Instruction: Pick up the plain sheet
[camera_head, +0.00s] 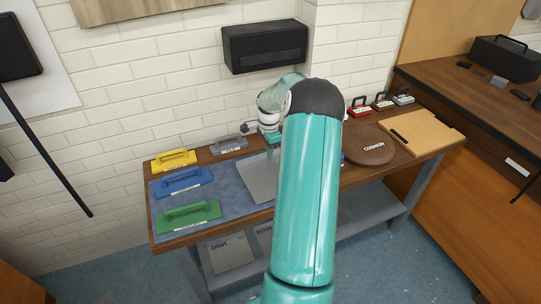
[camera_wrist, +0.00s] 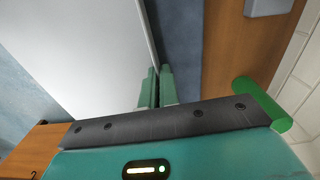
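The plain sheet is a flat light-grey panel (camera_head: 258,180) at the right part of the blue mat on the workbench. In the wrist view the sheet (camera_wrist: 85,45) fills the upper left, and its right edge runs down to the fingers. My gripper (camera_head: 269,148) is at the sheet's far edge in the head view. In the wrist view the green fingers of the gripper (camera_wrist: 159,88) are close together, with the sheet's edge between them. My arm hides the sheet's right part in the head view. I cannot tell whether the sheet is clear of the mat.
A black box (camera_head: 264,47) hangs above.

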